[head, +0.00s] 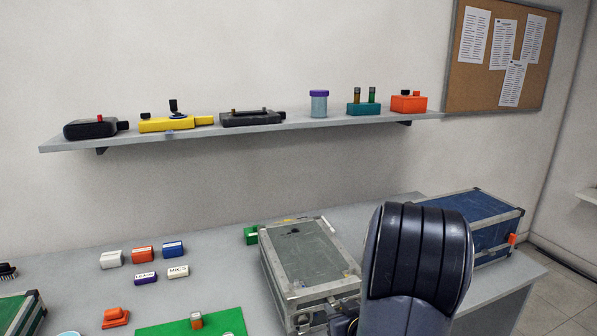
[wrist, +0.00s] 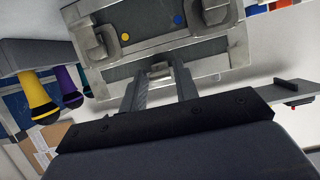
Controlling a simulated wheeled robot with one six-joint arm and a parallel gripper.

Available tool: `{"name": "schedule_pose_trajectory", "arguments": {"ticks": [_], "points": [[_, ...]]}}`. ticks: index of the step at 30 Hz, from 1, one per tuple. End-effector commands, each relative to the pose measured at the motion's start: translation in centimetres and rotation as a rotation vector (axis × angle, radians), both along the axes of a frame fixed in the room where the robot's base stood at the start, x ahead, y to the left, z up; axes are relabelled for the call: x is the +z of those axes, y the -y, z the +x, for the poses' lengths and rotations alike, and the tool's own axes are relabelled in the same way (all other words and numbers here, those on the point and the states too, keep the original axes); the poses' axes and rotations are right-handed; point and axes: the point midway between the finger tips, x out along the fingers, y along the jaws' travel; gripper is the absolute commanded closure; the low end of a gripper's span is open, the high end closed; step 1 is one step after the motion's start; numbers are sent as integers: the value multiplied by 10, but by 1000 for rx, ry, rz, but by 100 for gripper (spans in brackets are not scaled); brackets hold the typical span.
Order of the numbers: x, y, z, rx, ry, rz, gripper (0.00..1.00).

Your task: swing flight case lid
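A flight case (head: 312,255) with a grey-green top and metal edges stands on the bench, just left of my arm in the head view. Its lid looks shut. In the wrist view a metal-edged face of a case (wrist: 150,28) fills the top, with two metal fittings and a yellow and a blue dot. My gripper (wrist: 158,72) is open there, its two dark fingers apart. A small metal tab (wrist: 160,69) on the case's edge shows between the fingertips; I cannot tell whether they touch it.
A blue flight case (head: 485,222) stands to the right behind my arm. A green case (head: 22,312) is at the lower left. Small labelled boxes (head: 143,254) and a green mat (head: 180,328) lie left of the grey-green case. A wall shelf (head: 230,131) holds several items above.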

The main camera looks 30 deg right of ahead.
Motion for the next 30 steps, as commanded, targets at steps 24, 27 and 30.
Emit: {"name": "schedule_pose_trajectory", "arguments": {"ticks": [24,27,30], "points": [[41,3,9,1,6,-5,93],[50,4,11,1,7,-5,93],[59,4,13,1,7,-5,93]]}}
